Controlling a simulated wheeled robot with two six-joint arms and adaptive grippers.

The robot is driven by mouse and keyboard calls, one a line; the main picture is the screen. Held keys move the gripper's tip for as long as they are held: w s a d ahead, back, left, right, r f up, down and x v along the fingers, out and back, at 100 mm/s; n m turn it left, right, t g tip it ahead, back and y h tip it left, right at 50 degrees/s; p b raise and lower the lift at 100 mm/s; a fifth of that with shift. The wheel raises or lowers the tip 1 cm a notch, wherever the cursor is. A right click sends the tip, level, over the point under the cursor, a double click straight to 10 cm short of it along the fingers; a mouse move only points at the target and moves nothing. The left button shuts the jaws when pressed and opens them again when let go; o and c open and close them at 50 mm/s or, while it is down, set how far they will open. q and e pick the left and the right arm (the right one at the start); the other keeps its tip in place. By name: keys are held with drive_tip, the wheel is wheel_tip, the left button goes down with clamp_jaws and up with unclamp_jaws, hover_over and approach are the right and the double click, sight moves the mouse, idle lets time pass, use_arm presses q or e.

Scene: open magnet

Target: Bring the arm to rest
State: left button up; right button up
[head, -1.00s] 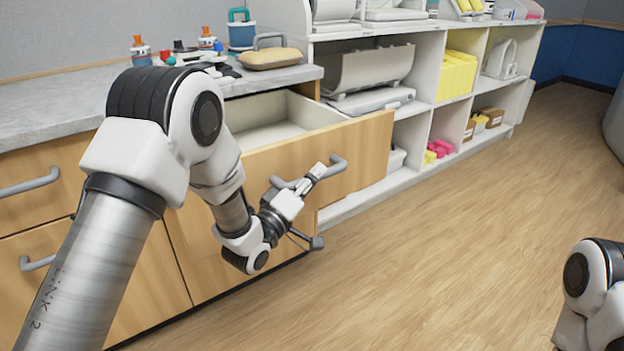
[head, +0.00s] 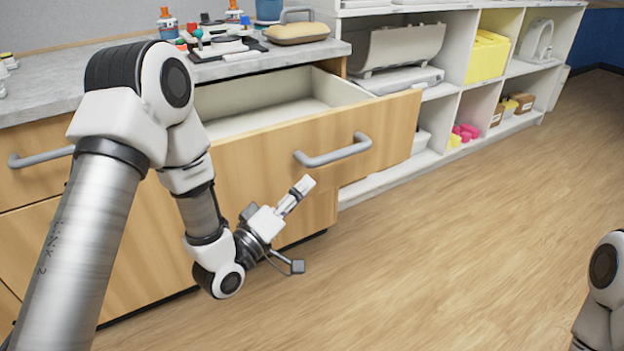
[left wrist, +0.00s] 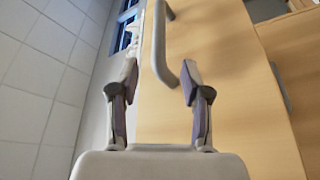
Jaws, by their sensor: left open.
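My left gripper (head: 297,194) is in front of the open drawer (head: 235,165), below and to the left of its grey bar handle (head: 333,152). It looks empty and stands apart from the handle in the head view. In the left wrist view the two fingers of my left gripper (left wrist: 160,85) are spread. The handle (left wrist: 160,45) shows beyond and between them there. The drawer is pulled out and its visible inside is bare. On my right side only part of my arm shows at the lower right; its gripper is out of view.
A counter (head: 45,98) above the drawer holds several small bottles, dark items and a tan object with a handle (head: 296,32). A white shelf unit (head: 440,120) with a printer, yellow bins and boxes stands to the right. The wooden floor (head: 450,250) is clear.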

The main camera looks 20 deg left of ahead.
use_arm(q)
drive_tip(key=s+d+f+m+g+y, duration=0.15)
drive_tip(key=s+f+g, duration=0.4)
drive_tip(key=f, duration=0.75)
drive_tip(key=s+f+g+y, duration=0.2)
drive_tip(key=s+f+g, duration=0.3)
drive_tip(key=f, duration=0.9)
drive_tip(key=s+a+f+m+g+y, duration=0.1)
drive_tip(key=s+a+f+m+g, duration=0.15)
drive_tip(key=s, duration=0.45)
drive_tip(key=s+a+f+m+g+y, duration=0.1)
drive_tip(key=s+f+g, duration=0.2)
drive_tip(key=s, duration=0.3)
drive_tip(key=s+a+f+m+g+y, duration=0.1)
drive_tip(key=s+f+m+g, duration=0.15)
drive_tip(key=s, duration=0.45)
wheel_tip(320, 180, up, 24)
drive_tip(key=p, duration=2.5)
drive_tip(key=shift+w+g, duration=0.15)
drive_tip(key=shift+g, duration=0.2)
drive_tip(key=shift+r, duration=0.15)
